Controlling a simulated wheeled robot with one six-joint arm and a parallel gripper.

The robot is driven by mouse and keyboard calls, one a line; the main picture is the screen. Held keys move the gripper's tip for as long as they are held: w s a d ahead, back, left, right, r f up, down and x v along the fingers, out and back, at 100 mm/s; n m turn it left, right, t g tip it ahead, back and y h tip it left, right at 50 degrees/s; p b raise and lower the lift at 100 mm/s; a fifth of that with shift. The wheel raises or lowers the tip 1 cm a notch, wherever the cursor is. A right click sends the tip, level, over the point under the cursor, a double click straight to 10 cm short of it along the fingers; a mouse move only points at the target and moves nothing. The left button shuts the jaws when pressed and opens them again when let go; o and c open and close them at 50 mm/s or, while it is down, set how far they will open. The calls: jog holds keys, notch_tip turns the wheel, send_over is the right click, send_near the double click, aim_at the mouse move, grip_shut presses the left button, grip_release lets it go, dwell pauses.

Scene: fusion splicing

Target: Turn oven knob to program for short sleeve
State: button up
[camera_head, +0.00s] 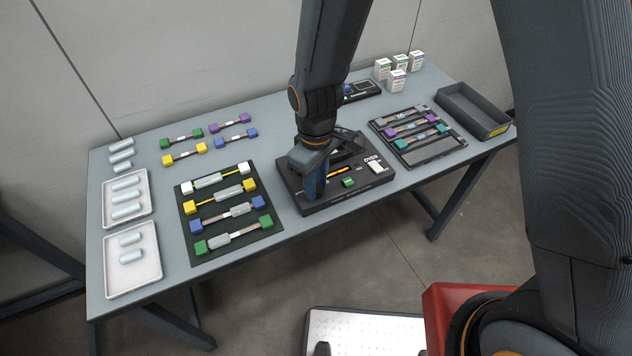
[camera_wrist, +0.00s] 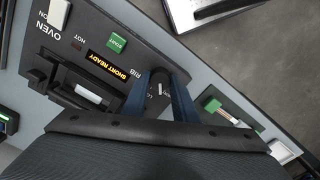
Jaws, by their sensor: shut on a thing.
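The oven (camera_head: 340,201) is a dark box in the middle of the table. Its knob (camera_wrist: 158,88) shows in the wrist view as a dark round dial with a pale pointer mark. My gripper (camera_wrist: 160,97) has its two blue fingers on either side of the knob and is shut on it. In the head view my gripper (camera_head: 311,190) stands over the oven's front left corner and hides the knob. The oven display (camera_wrist: 111,69) is lit orange and reads "SHORT READY". The panel letters beside the knob are partly covered by the fingers.
A green START button (camera_wrist: 117,43) and a white ON switch (camera_head: 376,167) sit on the oven panel. A black mat (camera_head: 187,222) with splice holders lies left of the oven. A rack (camera_head: 440,152) and an empty dark bin (camera_head: 470,104) stand right.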

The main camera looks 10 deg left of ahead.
jog(key=shift+n, duration=1.7)
jog(key=o, duration=1)
jog(key=shift+o, duration=0.2)
jog(key=shift+r+b, duration=0.8)
jog(key=shift+r, duration=3.15)
